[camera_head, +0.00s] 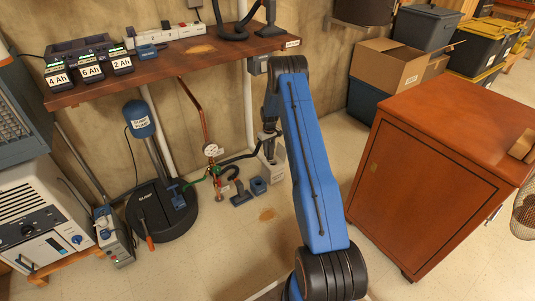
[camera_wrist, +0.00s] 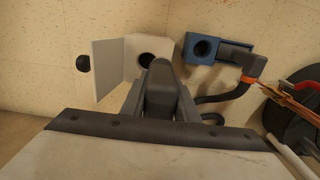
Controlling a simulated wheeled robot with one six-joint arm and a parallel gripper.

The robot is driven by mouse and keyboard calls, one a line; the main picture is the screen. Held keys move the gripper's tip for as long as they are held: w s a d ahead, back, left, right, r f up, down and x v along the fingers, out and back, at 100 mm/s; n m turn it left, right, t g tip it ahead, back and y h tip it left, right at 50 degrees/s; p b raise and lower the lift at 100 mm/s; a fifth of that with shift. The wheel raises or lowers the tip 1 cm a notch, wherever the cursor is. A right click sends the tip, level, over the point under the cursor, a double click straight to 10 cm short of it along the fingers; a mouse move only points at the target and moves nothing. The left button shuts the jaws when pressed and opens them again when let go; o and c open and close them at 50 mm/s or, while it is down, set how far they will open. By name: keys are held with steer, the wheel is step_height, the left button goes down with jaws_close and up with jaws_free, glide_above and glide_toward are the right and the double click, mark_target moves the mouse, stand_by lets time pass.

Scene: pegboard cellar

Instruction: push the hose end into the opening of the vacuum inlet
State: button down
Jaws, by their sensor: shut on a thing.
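My gripper (camera_wrist: 160,100) is shut on the hose end (camera_wrist: 161,78), a dark grey tapered piece, in the wrist view. The hose end points toward the white vacuum inlet (camera_wrist: 133,45), whose dark round opening shows just beyond its tip. A white flap stands swung out to the left of the opening. I cannot tell whether the tip touches the inlet; the opening is still partly visible. In the head view my gripper (camera_head: 268,142) is low behind my blue arm, above the white inlet (camera_head: 270,172), and the hose end is hard to make out. A dark hose (camera_head: 238,158) runs left from there.
A blue block (camera_wrist: 198,49) with a round hole stands right of the inlet, beside a grey nozzle (camera_wrist: 252,66). A black sump lid (camera_head: 165,212) and gauge pipework (camera_head: 211,152) stand left. A shelf (camera_head: 180,55) overhangs; a wooden cabinet (camera_head: 420,185) stands right.

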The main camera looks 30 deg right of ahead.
steer(key=shift+w+d+r, duration=0.1)
steer(key=shift+w+d, duration=0.15)
steer(key=shift+d, duration=0.5)
steer(key=shift+w+d+r, duration=0.1)
steer(key=shift+w+d, duration=0.15)
steer(key=shift+d, duration=0.45)
steer(key=shift+f, duration=0.25)
steer(key=shift+f, duration=1.3)
steer(key=shift+f, duration=1.85)
stand_by(3.2)
